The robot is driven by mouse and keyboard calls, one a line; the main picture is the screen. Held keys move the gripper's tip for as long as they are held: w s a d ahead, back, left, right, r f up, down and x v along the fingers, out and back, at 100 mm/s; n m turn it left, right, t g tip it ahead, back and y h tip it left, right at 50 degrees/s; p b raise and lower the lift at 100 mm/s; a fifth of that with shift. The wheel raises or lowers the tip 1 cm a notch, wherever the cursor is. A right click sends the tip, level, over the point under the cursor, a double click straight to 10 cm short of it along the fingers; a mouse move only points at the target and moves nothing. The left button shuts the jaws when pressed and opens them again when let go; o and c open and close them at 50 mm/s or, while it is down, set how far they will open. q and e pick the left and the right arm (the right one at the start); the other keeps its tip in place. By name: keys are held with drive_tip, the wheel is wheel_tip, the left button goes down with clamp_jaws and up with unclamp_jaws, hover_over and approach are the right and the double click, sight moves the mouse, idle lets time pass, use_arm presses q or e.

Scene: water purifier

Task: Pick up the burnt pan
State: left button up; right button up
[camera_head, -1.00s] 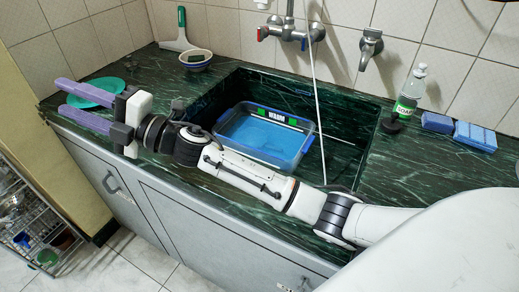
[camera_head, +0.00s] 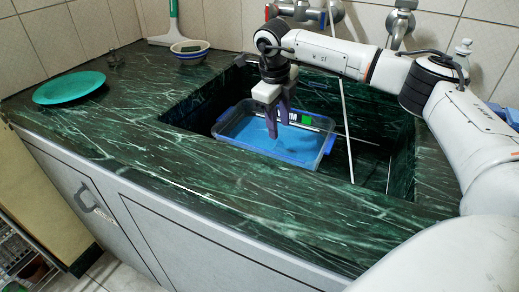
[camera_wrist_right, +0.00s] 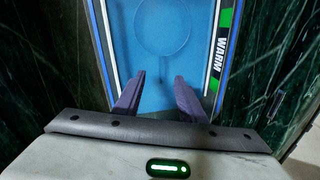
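A faint round outline with a thin straight handle, which looks like the pan (camera_wrist_right: 163,28), shows in the blue water in the right wrist view. I cannot tell its burnt state. The water fills a blue tub (camera_head: 300,160) marked WARM, set in the sink. My right gripper (camera_head: 278,129) points down over the tub; in the right wrist view its two purple fingers (camera_wrist_right: 158,78) are apart with nothing between them, on either side of the handle's near end. I cannot tell how far above the water they are. My left gripper is not in view.
A green plate (camera_head: 68,88) lies on the left of the dark green marble counter (camera_head: 120,125). A small bowl (camera_head: 190,49) and a squeegee (camera_head: 174,25) are at the back. Taps (camera_head: 400,24) are on the wall. A thin white rod (camera_head: 346,130) stands right of the tub.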

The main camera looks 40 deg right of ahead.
sight(283, 146)
drive_tip(key=f, duration=0.2)
drive_tip(key=d+f+b, duration=0.1)
drive_tip(key=f, duration=0.2)
drive_tip(key=shift+d, duration=0.2)
drive_tip(key=f, duration=0.1)
drive_tip(key=d+f+b, duration=0.1)
drive_tip(key=f, duration=0.3)
drive_tip(key=shift+w+d+f+b, duration=0.1)
drive_tip(key=shift+w+d+b, duration=0.05)
drive_tip(key=shift+w+b, duration=0.2)
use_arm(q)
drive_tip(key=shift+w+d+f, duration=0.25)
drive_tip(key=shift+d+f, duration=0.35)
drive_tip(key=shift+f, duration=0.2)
use_arm(e)
clamp_jaws()
